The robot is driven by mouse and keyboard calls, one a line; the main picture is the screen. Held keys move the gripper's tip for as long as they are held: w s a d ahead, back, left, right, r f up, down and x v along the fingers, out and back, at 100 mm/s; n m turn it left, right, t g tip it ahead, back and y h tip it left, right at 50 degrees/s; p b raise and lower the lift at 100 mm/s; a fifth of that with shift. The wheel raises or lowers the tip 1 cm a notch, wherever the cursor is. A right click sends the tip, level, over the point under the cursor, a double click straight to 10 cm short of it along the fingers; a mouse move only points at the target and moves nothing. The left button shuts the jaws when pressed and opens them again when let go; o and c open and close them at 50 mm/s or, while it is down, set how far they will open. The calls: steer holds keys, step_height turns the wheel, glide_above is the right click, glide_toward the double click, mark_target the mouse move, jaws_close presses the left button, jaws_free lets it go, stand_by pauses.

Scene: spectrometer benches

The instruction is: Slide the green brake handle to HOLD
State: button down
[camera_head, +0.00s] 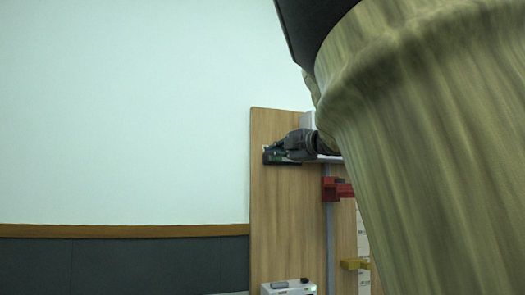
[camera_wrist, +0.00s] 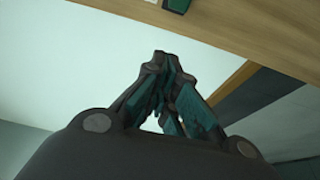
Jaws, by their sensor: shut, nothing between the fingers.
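My gripper (camera_head: 273,156) shows in the head view as a dark shape in front of the upper left of a wooden panel (camera_head: 285,222). In the wrist view my gripper (camera_wrist: 160,57) is shut, its fingertips together with nothing between them. A small green piece with a pale edge (camera_wrist: 177,5) shows at the top edge of the wrist view, on a wooden surface (camera_wrist: 240,28). It is mostly cut off, so I cannot tell whether it is the green brake handle. It is apart from my fingertips in the picture. No HOLD mark is readable.
A red block (camera_head: 337,190) and a yellow block (camera_head: 353,264) stick out along the panel's right side, below my gripper. A white box (camera_head: 289,287) with a small green light stands at the bottom. My own arm hides the right side. The pale wall (camera_head: 120,110) at left is bare.

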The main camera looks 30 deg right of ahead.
steer(key=w+d+p, duration=0.3)
steer(key=w+p, duration=0.2)
steer(key=w, duration=0.2)
steer(key=shift+w, duration=0.2)
stand_by(0.4)
steer(key=shift+s+d, duration=0.1)
